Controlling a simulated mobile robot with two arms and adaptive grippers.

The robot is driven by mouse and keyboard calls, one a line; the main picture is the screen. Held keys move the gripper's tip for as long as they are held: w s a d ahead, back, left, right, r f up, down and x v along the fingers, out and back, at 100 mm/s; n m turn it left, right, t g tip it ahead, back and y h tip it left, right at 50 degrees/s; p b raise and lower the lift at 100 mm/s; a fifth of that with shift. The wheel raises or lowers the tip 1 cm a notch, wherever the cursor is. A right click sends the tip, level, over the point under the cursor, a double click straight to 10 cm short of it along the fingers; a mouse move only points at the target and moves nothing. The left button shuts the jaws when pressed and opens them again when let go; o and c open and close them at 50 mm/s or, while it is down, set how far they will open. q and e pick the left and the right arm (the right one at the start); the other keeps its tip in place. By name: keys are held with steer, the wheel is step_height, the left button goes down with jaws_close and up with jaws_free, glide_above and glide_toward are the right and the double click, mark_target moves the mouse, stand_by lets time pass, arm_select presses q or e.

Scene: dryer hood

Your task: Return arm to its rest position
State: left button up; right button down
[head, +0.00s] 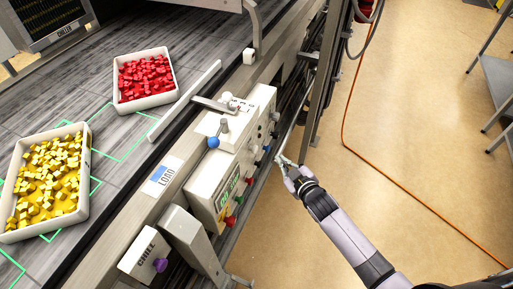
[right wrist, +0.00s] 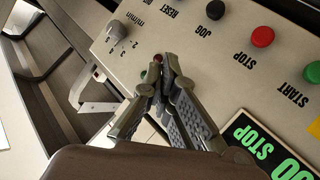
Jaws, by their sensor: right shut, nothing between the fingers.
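My right gripper (head: 284,162) is shut and empty, just to the right of the white control box (head: 206,180) in the head view. In the right wrist view my right gripper (right wrist: 158,76) has its fingertips together, in front of the panel face (right wrist: 200,62). The panel carries a red STOP button (right wrist: 263,37), a black button (right wrist: 215,10), a green START button (right wrist: 312,72) and a display reading STOP (right wrist: 262,150). The fingertips cover part of the panel near a small dial marked with numbers. I cannot tell whether they touch it. My left gripper is not in view.
A tray of red cubes (head: 119,96) and a tray of yellow cubes (head: 84,212) stand on the grey belt at left. A blue-knobbed lever (head: 213,142) stands on the box. An orange cable (head: 345,118) crosses the open floor (head: 420,130) at right. A metal table (head: 495,80) stands far right.

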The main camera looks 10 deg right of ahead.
steer(key=s+d+f+m+g+h, duration=0.1)
steer(key=s+d+f+m+g, duration=0.15)
steer(key=s+f, duration=0.75)
steer(key=s+d+f+m+g+h, duration=0.15)
steer(key=s+f+g, duration=0.4)
steer(key=f, duration=0.95)
steer(key=s+f+g, duration=0.1)
steer(key=s+f, duration=0.3)
steer(key=s, duration=0.7)
steer(key=s+f+m+g, duration=0.1)
steer(key=s+f, duration=0.4)
steer(key=s, duration=0.6)
steer(key=s+f+g, duration=0.3)
steer(key=s+f, duration=0.2)
steer(key=s, duration=0.6)
steer(key=shift+s+d+m+h, duration=0.3)
steer(key=shift+s+d+h, duration=0.05)
steer(key=shift+d, duration=0.05)
steer(key=shift+f, duration=0.1)
